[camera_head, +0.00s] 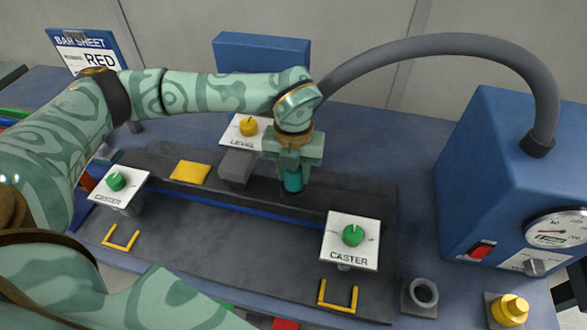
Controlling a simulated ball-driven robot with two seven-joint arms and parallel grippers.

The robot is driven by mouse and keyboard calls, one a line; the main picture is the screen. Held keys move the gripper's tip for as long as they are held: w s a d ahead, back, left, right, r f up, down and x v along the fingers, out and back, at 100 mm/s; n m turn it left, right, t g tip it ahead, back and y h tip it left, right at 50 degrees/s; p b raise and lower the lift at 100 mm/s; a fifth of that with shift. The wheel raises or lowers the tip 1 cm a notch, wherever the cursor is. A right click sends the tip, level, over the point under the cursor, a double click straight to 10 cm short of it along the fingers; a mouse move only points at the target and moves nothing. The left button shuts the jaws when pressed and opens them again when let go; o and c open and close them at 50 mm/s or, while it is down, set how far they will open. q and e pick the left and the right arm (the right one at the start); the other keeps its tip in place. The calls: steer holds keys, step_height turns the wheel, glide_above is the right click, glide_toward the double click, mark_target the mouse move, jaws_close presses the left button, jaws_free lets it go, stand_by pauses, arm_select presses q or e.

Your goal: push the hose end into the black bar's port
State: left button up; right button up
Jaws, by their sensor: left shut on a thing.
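My left gripper (293,165) is shut on the teal hose end (293,181) and points straight down over the black bar (368,196). The grey hose (440,43) arcs from the blue machine toward the back of my left wrist, where its last stretch is hidden. The lower tip of the hose end is at a dark round spot on the bar, which looks like the port (291,198). I cannot tell whether the tip is inside it or just above it. My right gripper is not in view.
A blue machine (500,180) with a gauge stands at the right. White caster plates with green knobs stand at left (116,187) and right (351,240). A grey block (237,167) and a yellow pad (190,172) are left of the gripper. An empty grey ring (423,293) stands front right.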

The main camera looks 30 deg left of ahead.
arm_select(q)
steer(key=o, duration=1.1)
steer(key=shift+f, duration=0.1)
step_height(320, 180, up, 16)
steer(key=shift+r+p, duration=0.2)
steer(key=shift+p, duration=1.05)
steer(key=shift+f, duration=0.1)
